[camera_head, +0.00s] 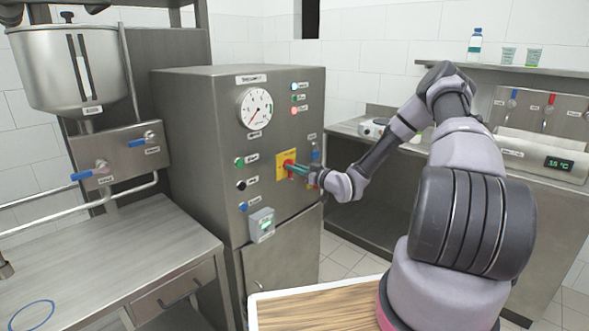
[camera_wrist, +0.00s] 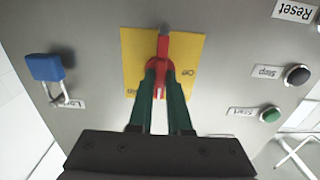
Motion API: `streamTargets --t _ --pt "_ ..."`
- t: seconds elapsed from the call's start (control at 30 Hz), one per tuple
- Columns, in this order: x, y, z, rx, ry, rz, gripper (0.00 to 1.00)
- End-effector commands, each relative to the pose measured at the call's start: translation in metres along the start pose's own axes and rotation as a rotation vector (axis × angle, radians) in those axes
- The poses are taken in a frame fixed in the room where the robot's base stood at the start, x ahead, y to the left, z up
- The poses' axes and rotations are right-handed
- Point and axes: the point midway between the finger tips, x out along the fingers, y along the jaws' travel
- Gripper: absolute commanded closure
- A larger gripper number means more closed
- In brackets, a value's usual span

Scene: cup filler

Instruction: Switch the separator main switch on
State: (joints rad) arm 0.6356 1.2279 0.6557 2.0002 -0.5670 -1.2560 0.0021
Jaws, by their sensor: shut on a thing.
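The main switch is a red rotary handle (camera_wrist: 163,50) on a yellow plate (camera_wrist: 190,40) on the steel cabinet's front. In the wrist view the handle stands vertical, and a word that looks like "Off" is printed to its right. My gripper (camera_wrist: 163,80) has dark green fingers, shut on the lower part of the red handle. The head view shows my gripper (camera_head: 298,170) reaching in from the right to the yellow plate (camera_head: 280,164). The fingers hide part of the handle.
A blue padlock (camera_wrist: 48,68) hangs beside the plate. A black stop button (camera_wrist: 297,75) and a green start button (camera_wrist: 270,115) are on the other side. A gauge (camera_head: 255,108) and indicator lights sit above. A grey box (camera_head: 261,225) is below.

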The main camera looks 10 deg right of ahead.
Motion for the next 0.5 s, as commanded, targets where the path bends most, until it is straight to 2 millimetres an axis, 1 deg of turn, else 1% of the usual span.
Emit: streamTargets --t 0.17,0.2,0.23,0.27,0.5 --pt "-0.0010 0.0003 0.0020 0.003 -0.005 0.001 1.00" --pt "-0.0010 0.0003 0.0020 0.003 -0.005 0.001 0.68" --pt "-0.0009 0.0002 0.0019 0.003 -0.005 0.001 0.57" --pt "-0.0009 0.0002 0.0017 0.002 -0.004 0.001 0.54" --pt "-0.0004 0.0001 0.0009 0.000 -0.002 0.001 0.54"
